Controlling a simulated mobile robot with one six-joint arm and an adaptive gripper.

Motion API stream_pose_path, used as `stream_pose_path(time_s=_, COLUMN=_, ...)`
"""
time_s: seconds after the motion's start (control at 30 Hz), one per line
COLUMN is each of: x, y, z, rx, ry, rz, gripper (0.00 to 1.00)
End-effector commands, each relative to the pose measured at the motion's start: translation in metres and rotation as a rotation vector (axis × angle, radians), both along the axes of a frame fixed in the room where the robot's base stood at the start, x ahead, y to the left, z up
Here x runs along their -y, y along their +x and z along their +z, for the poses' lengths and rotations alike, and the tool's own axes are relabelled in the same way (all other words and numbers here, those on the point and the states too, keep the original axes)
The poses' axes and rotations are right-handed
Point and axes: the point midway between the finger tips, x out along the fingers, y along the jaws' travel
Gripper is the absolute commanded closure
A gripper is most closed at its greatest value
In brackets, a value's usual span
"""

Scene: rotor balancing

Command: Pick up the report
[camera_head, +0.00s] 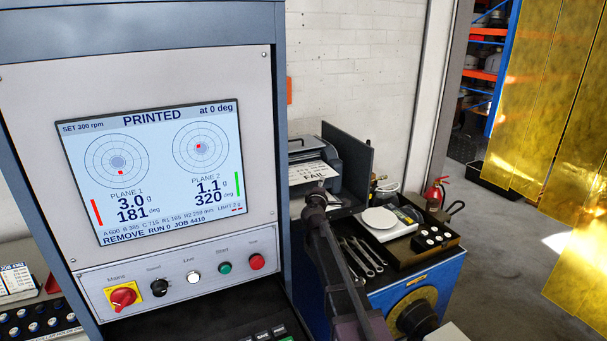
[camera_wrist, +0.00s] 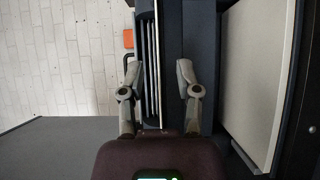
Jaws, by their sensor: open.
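The report (camera_head: 313,173) is a white printed sheet with FAIL in large letters. It sticks out of the front of the grey printer (camera_head: 300,152) in the head view. My gripper (camera_head: 315,190) is just in front of the sheet's lower edge, and my arm hides part of that area. In the wrist view my gripper (camera_wrist: 158,72) has its two fingers spread apart. A narrow pale, striped strip shows between them; I cannot tell whether it is the sheet or part of the printer. I see no grip on the report.
The balancing machine's screen (camera_head: 155,170) reads PRINTED, above a button panel (camera_head: 185,285). Right of my arm, a blue bench (camera_head: 395,290) bears wrenches (camera_head: 362,256), a scale (camera_head: 392,222) and a dark tray (camera_head: 437,252). A red extinguisher (camera_head: 434,195) stands behind. Yellow curtains (camera_head: 545,100) hang right.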

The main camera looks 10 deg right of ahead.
Motion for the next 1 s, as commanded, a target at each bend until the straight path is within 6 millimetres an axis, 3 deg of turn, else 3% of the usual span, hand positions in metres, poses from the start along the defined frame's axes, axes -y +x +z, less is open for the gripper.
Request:
stream_pose_path(time_s=0.43, x=0.012, y=0.045, z=0.003, rx=0.000, ry=0.000, rz=-0.001, gripper=0.57)
stream_pose_path(time_s=1.0, x=0.014, y=0.048, z=0.003, rx=0.000, ry=0.000, rz=0.000, gripper=0.57)
